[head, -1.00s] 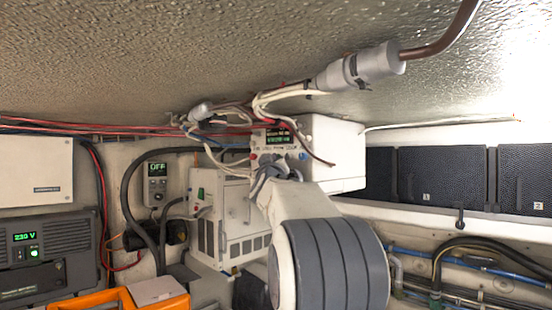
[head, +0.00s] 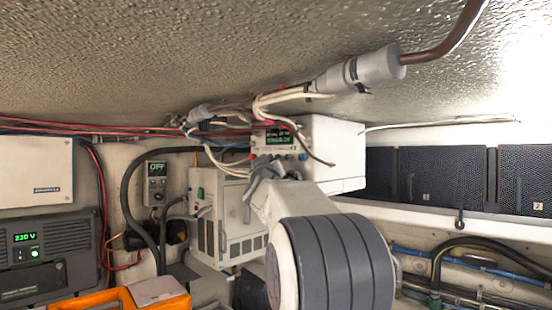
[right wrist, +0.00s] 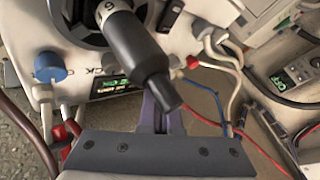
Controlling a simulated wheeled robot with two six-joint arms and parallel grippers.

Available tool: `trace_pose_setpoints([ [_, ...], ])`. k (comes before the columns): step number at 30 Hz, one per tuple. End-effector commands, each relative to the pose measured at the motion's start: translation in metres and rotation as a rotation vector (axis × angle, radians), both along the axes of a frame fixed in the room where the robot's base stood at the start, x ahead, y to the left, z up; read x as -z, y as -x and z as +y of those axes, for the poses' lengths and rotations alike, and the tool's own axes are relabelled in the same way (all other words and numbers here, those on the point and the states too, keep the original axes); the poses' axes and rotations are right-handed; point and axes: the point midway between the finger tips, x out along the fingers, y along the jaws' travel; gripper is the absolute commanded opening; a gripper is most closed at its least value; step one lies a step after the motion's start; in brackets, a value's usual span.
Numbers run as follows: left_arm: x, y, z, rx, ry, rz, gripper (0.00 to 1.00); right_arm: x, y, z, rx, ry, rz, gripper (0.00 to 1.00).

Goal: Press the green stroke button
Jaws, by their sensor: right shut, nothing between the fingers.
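My right gripper (head: 256,184) is shut and empty, just below and in front of the white instrument box (head: 335,150). The box's front has a small screen (head: 278,137) with green text and a row of knobs and sockets; my gripper covers its lower part. In the right wrist view my closed fingers (right wrist: 160,112) point at the panel, partly behind a black cylindrical part (right wrist: 140,60). A blue knob (right wrist: 50,67) and the screen (right wrist: 118,86) show beside them. I cannot make out a green stroke button on this panel. My left gripper is not in view.
A white cabinet (head: 233,205) with a small green spot (head: 201,192) stands lower left. A dark 230 V panel (head: 80,237) has a green light. Loose wires and a grey connector (head: 360,70) hang near the ceiling. An orange case (head: 90,301) is at lower left.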

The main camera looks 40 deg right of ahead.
Motion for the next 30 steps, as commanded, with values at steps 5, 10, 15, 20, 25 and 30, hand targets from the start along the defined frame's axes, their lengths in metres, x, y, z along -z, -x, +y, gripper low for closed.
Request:
trace_pose_setpoints([
  [5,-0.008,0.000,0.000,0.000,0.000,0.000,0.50,-0.003,0.001,0.015,-0.003,0.001,-0.001,0.00],
  [10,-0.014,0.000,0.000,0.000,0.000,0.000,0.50,-0.003,0.002,0.033,-0.003,0.000,-0.001,0.00],
  [15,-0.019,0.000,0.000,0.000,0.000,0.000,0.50,-0.002,0.003,0.046,-0.002,0.000,0.000,0.00],
  [20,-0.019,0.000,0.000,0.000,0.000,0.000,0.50,-0.001,0.004,0.050,0.001,0.000,-0.001,0.00],
  [25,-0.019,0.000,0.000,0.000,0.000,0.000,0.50,0.000,0.004,0.049,0.001,0.000,-0.001,0.00],
  [30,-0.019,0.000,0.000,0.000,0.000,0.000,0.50,0.000,0.004,0.049,0.000,0.000,0.000,0.00],
])
